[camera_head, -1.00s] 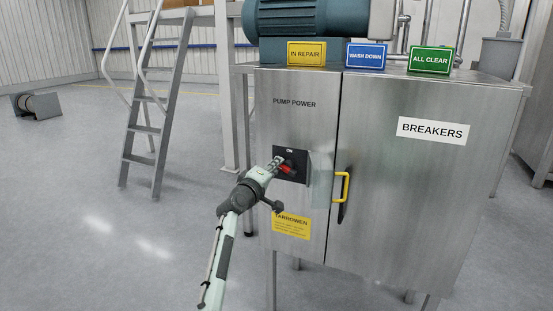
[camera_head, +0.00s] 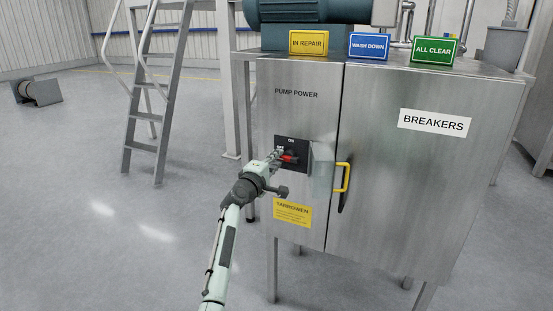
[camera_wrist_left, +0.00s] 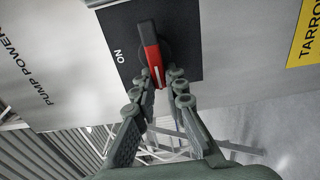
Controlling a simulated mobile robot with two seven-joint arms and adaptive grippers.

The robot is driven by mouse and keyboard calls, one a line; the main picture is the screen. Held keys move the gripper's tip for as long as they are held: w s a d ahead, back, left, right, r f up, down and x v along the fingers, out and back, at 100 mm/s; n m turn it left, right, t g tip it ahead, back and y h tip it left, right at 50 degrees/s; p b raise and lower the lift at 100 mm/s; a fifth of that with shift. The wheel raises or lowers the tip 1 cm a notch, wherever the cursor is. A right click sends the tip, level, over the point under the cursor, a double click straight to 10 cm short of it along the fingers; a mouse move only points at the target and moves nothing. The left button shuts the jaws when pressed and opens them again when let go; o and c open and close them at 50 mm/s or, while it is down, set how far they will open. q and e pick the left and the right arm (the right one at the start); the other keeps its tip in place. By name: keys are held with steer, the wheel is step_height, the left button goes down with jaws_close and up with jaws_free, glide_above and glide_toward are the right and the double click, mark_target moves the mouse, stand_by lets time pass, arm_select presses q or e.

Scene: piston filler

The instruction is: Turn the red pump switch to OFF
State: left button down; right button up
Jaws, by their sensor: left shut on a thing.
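The red pump switch (camera_head: 288,158) is a red handle on a black square plate (camera_head: 281,141) on the steel cabinet, below the words PUMP POWER. In the head view the handle lies roughly level, with ON marked above it. In the left wrist view the red handle (camera_wrist_left: 150,50) points toward my fingers, and the ON mark is on the left of the plate. My left gripper (camera_head: 278,156) is shut on the handle's end; its fingertips (camera_wrist_left: 163,83) sit on both sides of it. Any OFF mark is hidden or unreadable. My right gripper is not in view.
A yellow door handle (camera_head: 343,177) stands out right of the switch. A yellow label (camera_head: 292,214) is below it. IN REPAIR (camera_head: 308,42), WASH DOWN (camera_head: 369,46) and ALL CLEAR (camera_head: 433,50) signs stand on the cabinet top. The floor to the left is open before a ladder (camera_head: 150,110).

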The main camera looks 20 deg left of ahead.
arm_select(q)
steer(key=shift+d+f, duration=0.3)
steer(key=shift+d, duration=0.2)
steer(key=c, duration=1.5)
jaws_free()
steer(key=shift+w+r, duration=0.1)
steer(key=shift+a+r, duration=0.1)
steer(key=shift+a, duration=0.05)
steer(key=s, duration=1.2)
steer(key=shift+o, duration=0.5)
